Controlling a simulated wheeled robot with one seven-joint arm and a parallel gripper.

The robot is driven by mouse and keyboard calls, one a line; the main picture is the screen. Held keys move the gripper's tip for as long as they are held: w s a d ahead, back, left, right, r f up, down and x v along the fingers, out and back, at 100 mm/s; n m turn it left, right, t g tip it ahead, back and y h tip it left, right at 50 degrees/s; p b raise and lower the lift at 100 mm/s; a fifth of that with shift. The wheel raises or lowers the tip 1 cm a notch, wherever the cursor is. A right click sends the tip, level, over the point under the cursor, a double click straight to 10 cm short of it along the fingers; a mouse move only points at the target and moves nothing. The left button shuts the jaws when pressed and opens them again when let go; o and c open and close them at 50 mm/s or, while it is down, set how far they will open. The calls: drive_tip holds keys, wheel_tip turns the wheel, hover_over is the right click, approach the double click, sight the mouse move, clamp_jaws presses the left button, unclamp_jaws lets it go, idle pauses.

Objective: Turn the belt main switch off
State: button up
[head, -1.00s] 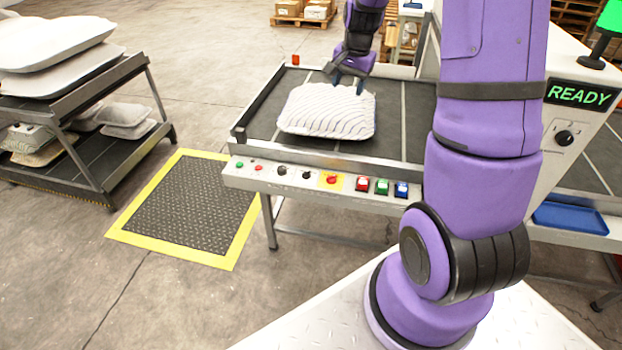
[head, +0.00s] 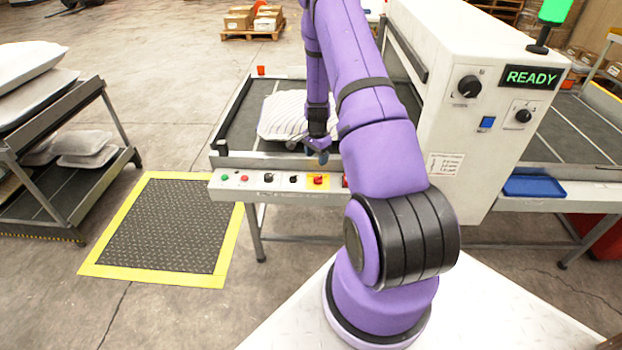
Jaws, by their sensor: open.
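The conveyor's front panel (head: 225,185) carries a row of controls. A red rotary switch on a yellow plate (head: 318,181), which looks like the belt main switch, sits right of two black knobs; its exact angle is too small to tell. My gripper (head: 321,158) is open and points down just above and behind this switch, apart from it as far as I can see. My arm covers the panel's right part, leaving only a sliver of a red button (head: 345,181) visible.
A striped white pillow (head: 280,118) lies on the belt (head: 239,129) behind my gripper. The white machine (head: 440,120) with a green READY display (head: 531,77) and knobs stands to the right. A pillow rack (head: 60,185) stands left; the black-and-yellow floor mat (head: 160,225) is clear.

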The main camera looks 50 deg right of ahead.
sight(316, 178)
wheel_tip(316, 178, down, 10)
drive_tip(key=shift+f, duration=0.1)
idle(0.4)
drive_tip(key=c, duration=0.8)
